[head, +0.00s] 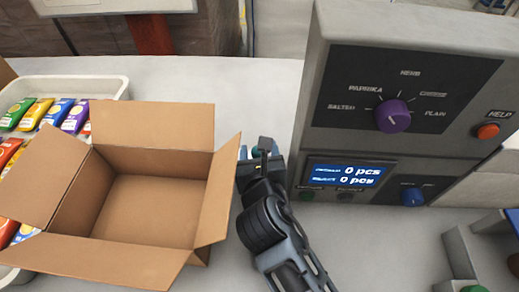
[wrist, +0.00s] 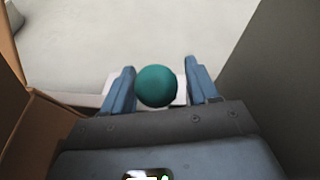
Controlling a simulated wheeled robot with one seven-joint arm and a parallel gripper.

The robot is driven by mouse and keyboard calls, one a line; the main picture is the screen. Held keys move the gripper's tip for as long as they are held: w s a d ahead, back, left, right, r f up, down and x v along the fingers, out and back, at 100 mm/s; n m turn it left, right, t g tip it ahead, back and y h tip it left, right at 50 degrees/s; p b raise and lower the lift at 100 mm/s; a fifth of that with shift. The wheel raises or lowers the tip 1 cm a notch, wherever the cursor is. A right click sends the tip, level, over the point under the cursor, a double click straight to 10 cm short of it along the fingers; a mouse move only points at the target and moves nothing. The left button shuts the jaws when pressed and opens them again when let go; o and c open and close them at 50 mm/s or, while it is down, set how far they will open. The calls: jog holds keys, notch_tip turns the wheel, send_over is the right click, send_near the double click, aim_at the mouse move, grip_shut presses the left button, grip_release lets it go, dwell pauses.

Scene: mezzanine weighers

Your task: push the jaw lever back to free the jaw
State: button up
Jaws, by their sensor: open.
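A round teal knob (wrist: 156,86), which looks like the end of the jaw lever, shows in the wrist view between my two blue fingers. The rest of the lever and the jaw are hidden or cannot be made out. My gripper (wrist: 158,76) is open, with one finger on each side of the knob and a gap visible on the right. In the head view my gripper (head: 259,153) is low between the open cardboard box and the grey machine, and it mostly covers the knob.
The cardboard box (head: 222,195) stands close on the left, its flap near my gripper. The grey machine (head: 330,100), with a purple dial (head: 392,116) and a display reading 0 pcs (head: 346,174), stands close on the right. A white tray (head: 80,84) of colourful packets is at far left.

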jog(key=shift+w, duration=0.1)
grip_shut()
dwell(0.5)
